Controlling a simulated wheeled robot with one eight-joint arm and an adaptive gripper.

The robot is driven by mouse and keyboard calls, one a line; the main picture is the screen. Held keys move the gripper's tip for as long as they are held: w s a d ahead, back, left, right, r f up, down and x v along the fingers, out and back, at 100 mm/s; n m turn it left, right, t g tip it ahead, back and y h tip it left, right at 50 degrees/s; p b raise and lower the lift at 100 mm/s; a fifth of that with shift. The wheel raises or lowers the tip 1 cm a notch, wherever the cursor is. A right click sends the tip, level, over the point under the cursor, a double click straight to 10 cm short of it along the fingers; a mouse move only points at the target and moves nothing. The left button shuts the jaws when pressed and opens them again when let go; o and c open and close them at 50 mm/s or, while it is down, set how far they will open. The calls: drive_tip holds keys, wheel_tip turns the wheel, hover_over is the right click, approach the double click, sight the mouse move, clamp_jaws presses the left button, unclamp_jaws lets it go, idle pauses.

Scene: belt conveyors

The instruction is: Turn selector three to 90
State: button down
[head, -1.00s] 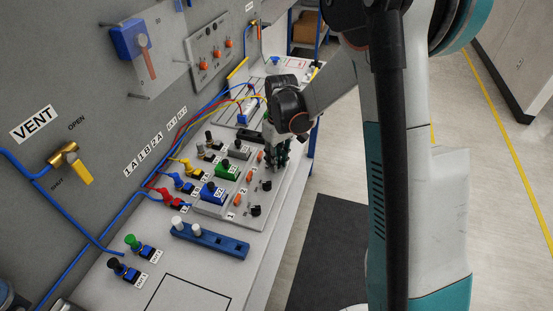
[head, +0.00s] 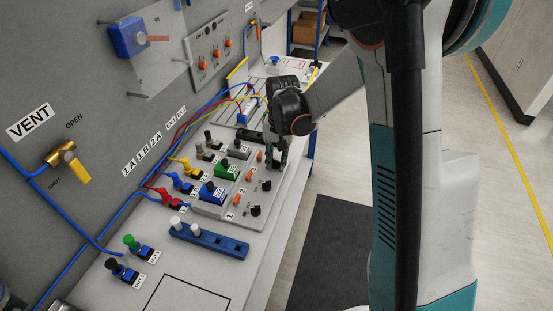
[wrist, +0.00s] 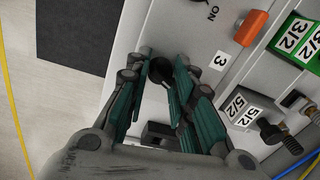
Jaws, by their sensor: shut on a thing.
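Selector three is a small black knob (wrist: 159,71), beside the label "3" (wrist: 221,60) on the grey panel. My gripper (wrist: 163,62) has its teal fingers on both sides of this knob, shut on it. In the head view my gripper (head: 277,155) is over the far end of the panel (head: 250,222) and hides selector three. The knob's pointer angle cannot be read. The black selectors two (head: 266,185) and one (head: 255,211) stand nearer along the same edge.
Orange parts (head: 249,176) line the panel beside the selectors. Coloured valve blocks (head: 227,172) and hoses lie to the left. A blue rack (head: 225,243) is in front. The floor right of the bench is open.

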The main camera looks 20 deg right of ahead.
drive_tip(key=shift+m, duration=0.6)
drive_tip(key=c, duration=1.4)
unclamp_jaws()
drive_tip(key=shift+o, duration=0.2)
drive_tip(key=shift+r, duration=0.1)
wheel_tip(320, 180, up, 12)
drive_tip(key=shift+s+d, duration=0.25)
drive_tip(key=shift+d, duration=0.05)
